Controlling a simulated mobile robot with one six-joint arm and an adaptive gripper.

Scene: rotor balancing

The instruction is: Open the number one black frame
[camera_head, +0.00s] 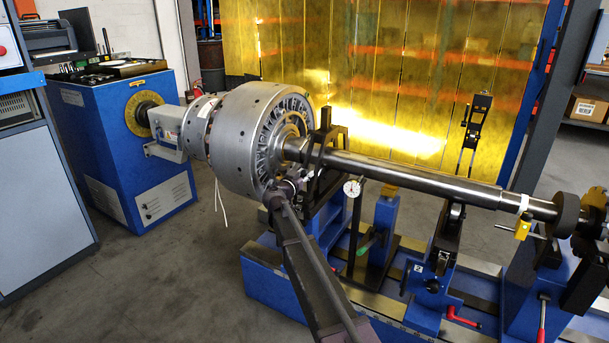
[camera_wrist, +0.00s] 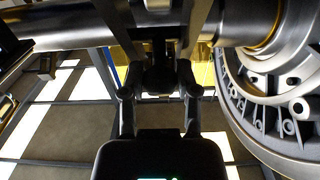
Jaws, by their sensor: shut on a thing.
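A black frame (camera_head: 325,158) stands around the steel shaft (camera_head: 410,176), just right of the large grey rotor (camera_head: 247,138). The frame looks closed over the shaft. My gripper (camera_head: 300,182) reaches up from below to the near side of this frame, beside the rotor. In the wrist view my gripper (camera_wrist: 158,78) has its fingers closed on a dark part of the frame (camera_wrist: 157,50), below the shaft. The exact grip contact is dark and hard to see. A second black frame (camera_head: 474,118) stands upright and raised farther right, behind the shaft.
A dial gauge (camera_head: 352,188) stands close right of my gripper. Blue supports (camera_head: 384,222) and the machine bed lie under the shaft. A blue drive cabinet (camera_head: 125,150) is at the left. Translucent yellow curtains (camera_head: 390,70) hang behind. The floor at the lower left is clear.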

